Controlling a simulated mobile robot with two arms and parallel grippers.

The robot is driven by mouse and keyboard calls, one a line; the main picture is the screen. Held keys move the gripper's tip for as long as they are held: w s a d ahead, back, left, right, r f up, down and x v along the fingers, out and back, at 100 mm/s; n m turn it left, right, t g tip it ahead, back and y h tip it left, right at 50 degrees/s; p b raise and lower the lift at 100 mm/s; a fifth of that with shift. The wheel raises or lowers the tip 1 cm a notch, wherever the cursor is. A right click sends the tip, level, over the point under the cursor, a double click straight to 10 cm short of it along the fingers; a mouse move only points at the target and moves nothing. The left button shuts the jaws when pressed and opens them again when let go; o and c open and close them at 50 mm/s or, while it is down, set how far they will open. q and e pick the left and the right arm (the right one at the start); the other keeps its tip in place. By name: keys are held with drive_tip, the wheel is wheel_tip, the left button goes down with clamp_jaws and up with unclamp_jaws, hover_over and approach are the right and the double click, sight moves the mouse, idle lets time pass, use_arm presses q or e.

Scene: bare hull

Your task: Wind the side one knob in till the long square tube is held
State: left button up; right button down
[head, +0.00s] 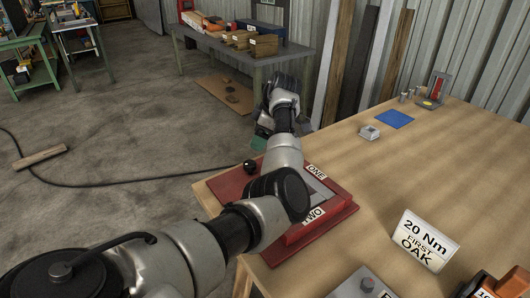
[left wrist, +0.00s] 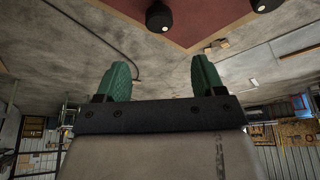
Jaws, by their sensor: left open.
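A red fixture (head: 335,212) with labels ONE and TWO sits at the table's near left corner. A black knob (head: 250,166) sticks out by its far left edge, on the side nearer label ONE. My left gripper (head: 261,138) is beyond this knob, past the table edge, apart from it. In the left wrist view my left gripper (left wrist: 161,78) has its green fingers spread and empty. Two black knobs, one whole (left wrist: 159,17) and one cut off (left wrist: 265,4), show above the fingers by the red underside. I cannot make out the long square tube; my arm covers part of the fixture.
On the wooden table (head: 430,160) stand a "20 Nm FIRST OAK" sign (head: 425,240), a small grey block (head: 369,132), a blue mat (head: 394,119) and a grey box (head: 362,285) at the front. A workbench (head: 262,58) stands behind. A cable (head: 110,186) lies on the floor.

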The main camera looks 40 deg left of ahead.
sight(250, 163)
use_arm(q)
drive_tip(key=x, duration=0.7)
drive_tip(key=shift+w+d+f, duration=0.1)
drive_tip(key=shift+d+f, duration=0.2)
drive_tip(key=shift+f, duration=0.15)
drive_tip(key=shift+x, duration=0.95)
drive_tip(key=shift+a+f, duration=0.2)
drive_tip(key=shift+f, duration=0.1)
use_arm(e)
drive_tip(key=shift+r, duration=0.3)
use_arm(q)
drive_tip(key=shift+c, duration=0.3)
use_arm(e)
drive_tip(key=shift+s+d, duration=0.1)
drive_tip(key=shift+s, duration=0.1)
